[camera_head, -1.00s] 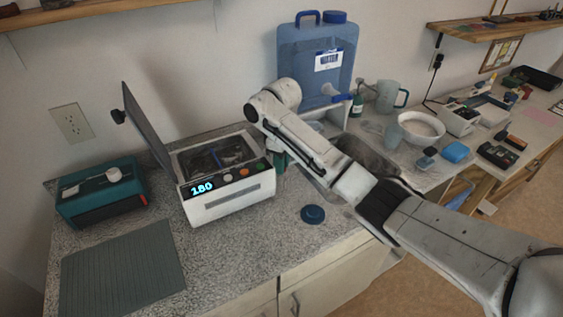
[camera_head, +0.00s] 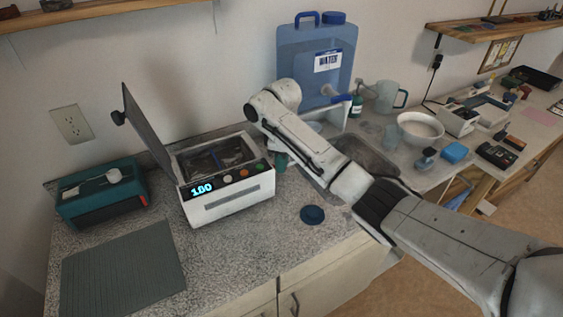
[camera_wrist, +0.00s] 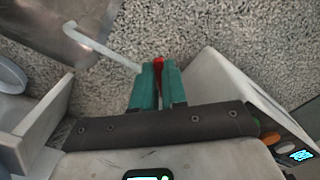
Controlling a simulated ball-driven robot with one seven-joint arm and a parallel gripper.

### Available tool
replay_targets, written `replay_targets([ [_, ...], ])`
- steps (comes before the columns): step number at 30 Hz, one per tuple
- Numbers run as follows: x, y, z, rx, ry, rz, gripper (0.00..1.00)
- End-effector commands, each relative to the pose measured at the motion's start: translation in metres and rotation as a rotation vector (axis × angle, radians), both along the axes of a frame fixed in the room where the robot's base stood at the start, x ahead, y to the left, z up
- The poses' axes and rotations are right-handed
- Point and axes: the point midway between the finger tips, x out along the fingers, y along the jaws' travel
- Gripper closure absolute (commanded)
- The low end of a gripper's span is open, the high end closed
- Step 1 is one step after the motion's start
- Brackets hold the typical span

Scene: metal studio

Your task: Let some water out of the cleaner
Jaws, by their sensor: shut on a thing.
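The cleaner (camera_head: 226,187) is a white box with its dark lid raised, an open basin and a blue display reading 180. Its side wall (camera_wrist: 206,75) shows on the right in the wrist view. My gripper (camera_wrist: 159,68) has teal fingers shut on a small red handle (camera_wrist: 159,64) beside that wall. A pale drain tube (camera_wrist: 100,48) runs from near the fingertips left to the sink (camera_wrist: 85,15). In the head view my arm hides the handle and tube. No flowing water can be made out.
A blue water jug (camera_head: 309,60) stands behind my arm. A dark blue round lid (camera_head: 312,214) lies on the counter right of the cleaner. A teal device (camera_head: 103,192) and a ridged mat (camera_head: 123,275) are at the left. A white bowl (camera_head: 420,131) stands beyond the sink.

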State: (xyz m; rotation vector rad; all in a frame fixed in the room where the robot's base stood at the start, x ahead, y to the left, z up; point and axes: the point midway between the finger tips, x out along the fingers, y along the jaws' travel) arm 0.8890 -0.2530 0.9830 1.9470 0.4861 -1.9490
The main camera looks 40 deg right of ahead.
Motion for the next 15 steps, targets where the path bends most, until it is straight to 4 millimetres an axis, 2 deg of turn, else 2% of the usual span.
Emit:
replay_targets([
  [2,0.0004,-0.0001,0.0006,0.000,-0.001,0.000,1.00],
  [3,0.0004,-0.0001,0.0006,0.000,-0.001,-0.001,0.84],
  [10,0.0002,0.0000,0.0004,0.000,-0.001,-0.001,0.62],
  [15,0.0002,0.0001,0.0002,0.000,-0.001,-0.001,0.62],
])
